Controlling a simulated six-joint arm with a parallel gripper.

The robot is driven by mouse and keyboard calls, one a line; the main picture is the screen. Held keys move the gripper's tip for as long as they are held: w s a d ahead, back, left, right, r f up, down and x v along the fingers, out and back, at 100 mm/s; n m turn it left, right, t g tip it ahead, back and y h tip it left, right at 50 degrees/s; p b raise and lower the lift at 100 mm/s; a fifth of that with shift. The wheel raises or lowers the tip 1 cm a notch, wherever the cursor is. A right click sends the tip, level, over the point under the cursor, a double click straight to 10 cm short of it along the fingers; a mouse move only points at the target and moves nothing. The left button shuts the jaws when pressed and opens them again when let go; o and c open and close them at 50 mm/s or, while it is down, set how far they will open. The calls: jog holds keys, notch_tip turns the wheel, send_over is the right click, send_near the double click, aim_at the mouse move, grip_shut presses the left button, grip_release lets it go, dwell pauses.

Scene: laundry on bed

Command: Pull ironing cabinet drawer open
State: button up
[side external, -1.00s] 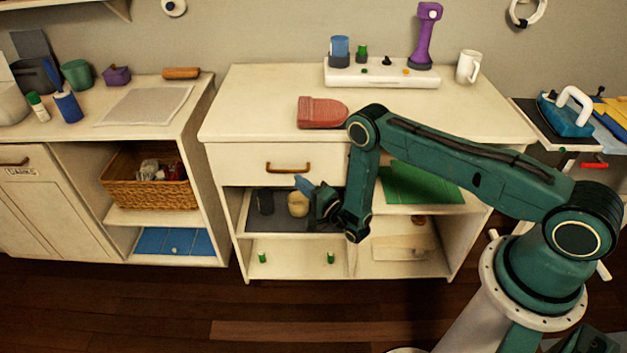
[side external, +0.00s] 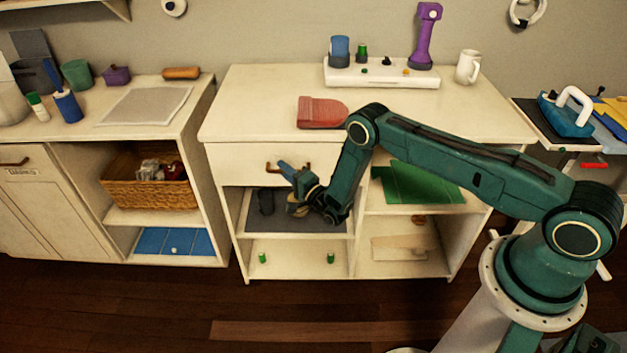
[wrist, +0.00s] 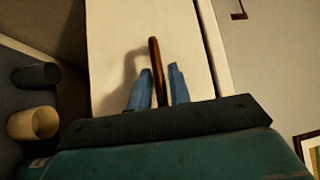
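The cabinet's drawer (side external: 235,165) has a white front and looks closed in the side view. Its brown bar handle (side external: 304,167) is partly covered by my gripper (side external: 286,169). In the wrist view the drawer front (wrist: 112,50) fills the middle, and the handle (wrist: 154,55) runs between the two blue fingers of my gripper (wrist: 160,78). The fingers stand apart, one on each side of the handle, with a gap visible on the right side. The handle's far end extends past the fingertips in the picture.
A red object (side external: 322,112) lies on the cabinet top (side external: 255,100). A wicker basket (side external: 150,192) sits in the left cabinet. The floor (side external: 160,300) in front is clear.

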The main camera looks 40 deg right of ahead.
grip_shut()
jog(key=shift+s, duration=0.1)
jog(key=shift+s+a, duration=1.15)
jog(key=shift+a, duration=0.2)
jog(key=s+a, duration=0.7)
jog(key=shift+s+a, duration=0.2)
jog(key=shift+s, duration=0.1)
jog(key=shift+o, duration=0.4)
grip_release()
jog(key=shift+s, duration=0.1)
